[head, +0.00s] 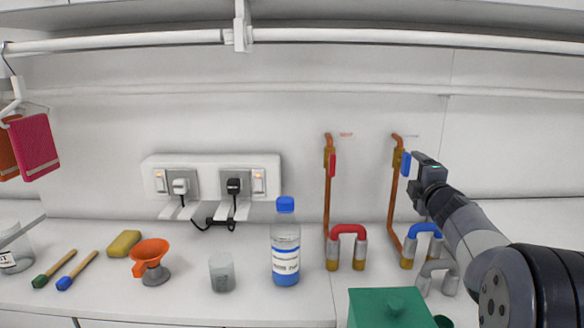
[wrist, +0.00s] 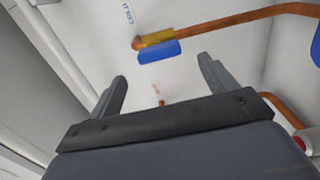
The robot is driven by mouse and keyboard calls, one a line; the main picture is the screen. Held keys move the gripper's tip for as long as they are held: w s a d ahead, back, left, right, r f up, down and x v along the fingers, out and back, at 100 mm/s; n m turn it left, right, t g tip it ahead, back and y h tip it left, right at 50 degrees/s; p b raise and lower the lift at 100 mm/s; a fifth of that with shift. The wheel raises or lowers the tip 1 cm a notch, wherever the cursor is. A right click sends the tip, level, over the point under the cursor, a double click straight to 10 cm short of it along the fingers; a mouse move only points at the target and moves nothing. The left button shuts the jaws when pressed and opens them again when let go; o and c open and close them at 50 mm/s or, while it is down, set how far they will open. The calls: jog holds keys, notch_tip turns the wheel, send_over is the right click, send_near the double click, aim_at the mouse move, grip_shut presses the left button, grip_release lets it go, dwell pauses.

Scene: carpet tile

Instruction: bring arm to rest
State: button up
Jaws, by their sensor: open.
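My gripper (head: 414,170) is raised at the right in the head view, close to the wall and beside the blue valve handle (head: 405,163) on the right copper pipe (head: 393,200). In the wrist view my gripper (wrist: 162,68) has its two fingers spread wide with nothing between them. The blue handle shows beyond the fingertips in that view (wrist: 158,52), apart from them. Whether the gripper touches the handle cannot be told from the head view. My arm reaches in from the lower right.
A left copper pipe (head: 328,200) has a red handle (head: 333,165). Below stand red (head: 348,232) and blue (head: 424,230) looped fittings, a bottle (head: 286,245), a grey cup (head: 222,272), an orange funnel (head: 149,254) and a green box (head: 390,308). A rail (head: 130,41) crosses above.

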aim_at(408, 165)
jog(key=w+p, duration=0.2)
jog(key=w, duration=0.5)
jog(key=shift+w+r, duration=0.15)
jog(key=shift+w, duration=0.2)
jog(key=m+p, duration=0.2)
jog(key=m, duration=0.2)
jog(key=shift+s+r, duration=0.1)
jog(key=shift+s, duration=0.05)
jog(key=m+p, duration=0.3)
jog(key=m, duration=0.1)
jog(key=shift+r+m, duration=0.1)
jog(key=shift+m, duration=0.3)
jog(key=m+p, duration=0.5)
jog(key=shift+d+m, duration=0.15)
jog(key=shift+m, duration=0.25)
jog(key=m+p, duration=0.2)
jog(key=shift+p, duration=0.4)
jog(key=shift+m+p, duration=0.7)
jog(key=shift+p, duration=0.05)
